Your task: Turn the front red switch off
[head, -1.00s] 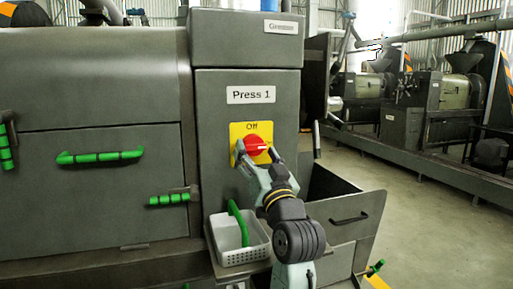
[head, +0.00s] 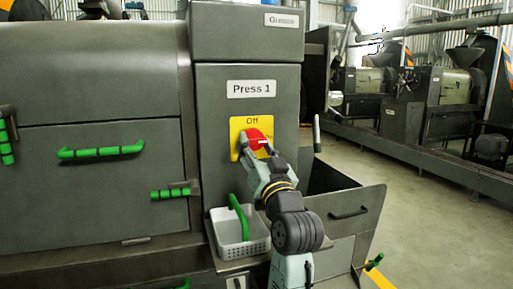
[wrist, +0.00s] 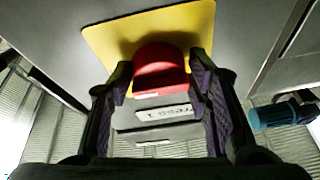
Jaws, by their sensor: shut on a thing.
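The red switch (head: 257,136) is a round knob on a yellow plate (head: 236,127) marked "Off" at its top. It sits on the grey cabinet front under the "Press 1" label. A white mark on the knob points to the right in the head view. My gripper (head: 256,148) is at the knob, its fingers on either side. In the wrist view, the red switch (wrist: 160,68) lies between the two dark fingers of my gripper (wrist: 162,90), which are shut on it. The knob's lower part is partly hidden by my gripper in the head view.
A light grey perforated basket (head: 240,248) with a green handle-like piece (head: 238,212) stands just below. An open grey bin (head: 345,215) juts out at the right. Green handles (head: 100,152) stick out from the press on the left. Open floor lies further right.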

